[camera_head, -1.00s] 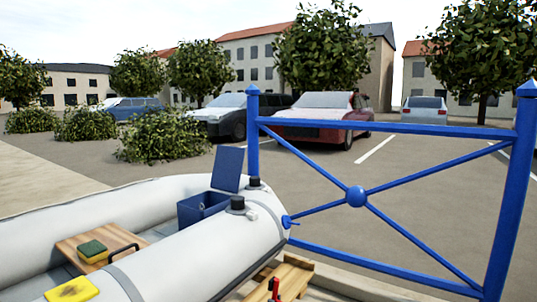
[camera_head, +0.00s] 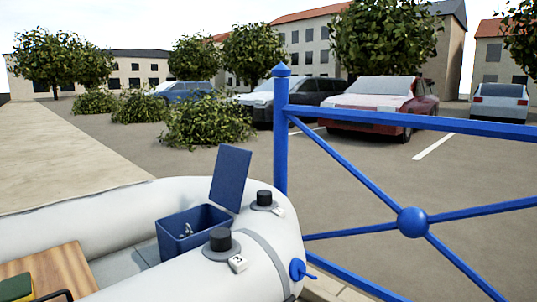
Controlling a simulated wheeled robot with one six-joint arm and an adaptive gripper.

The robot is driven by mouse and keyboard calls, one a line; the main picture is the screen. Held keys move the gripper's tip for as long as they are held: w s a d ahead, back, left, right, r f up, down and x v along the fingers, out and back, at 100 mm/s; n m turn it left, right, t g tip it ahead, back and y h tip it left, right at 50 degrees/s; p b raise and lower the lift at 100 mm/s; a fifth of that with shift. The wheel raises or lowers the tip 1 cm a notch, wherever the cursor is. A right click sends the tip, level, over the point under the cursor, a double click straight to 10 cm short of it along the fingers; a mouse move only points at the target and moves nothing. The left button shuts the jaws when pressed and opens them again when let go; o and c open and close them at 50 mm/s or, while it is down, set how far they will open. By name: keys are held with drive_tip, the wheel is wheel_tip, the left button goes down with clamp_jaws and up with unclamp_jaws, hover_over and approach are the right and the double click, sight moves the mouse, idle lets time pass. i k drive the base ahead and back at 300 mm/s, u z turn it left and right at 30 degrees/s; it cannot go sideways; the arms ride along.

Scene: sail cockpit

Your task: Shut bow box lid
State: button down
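The bow box (camera_head: 187,241) is a blue open-topped bin inside the bow of the grey inflatable boat (camera_head: 130,205). Its blue lid (camera_head: 230,178) stands up, tilted slightly back, at the box's right rear edge, so the box is open. A small pale item (camera_head: 189,229) shows inside the box, too small to name. My gripper is not in this view.
Black-capped valves (camera_head: 221,240) and (camera_head: 264,198) stand on the tube beside the box. A blue railing (camera_head: 413,221) rises close on the right. A wooden seat board (camera_head: 55,272) with a green-and-yellow sponge (camera_head: 16,288) lies at lower left.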

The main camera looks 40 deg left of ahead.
sight(233, 164)
drive_tip(key=u, duration=0.4)
drive_tip(key=i, duration=0.8)
drive_tip(key=u, duration=1.35)
drive_tip(key=i, duration=0.4)
drive_tip(key=u, duration=0.35)
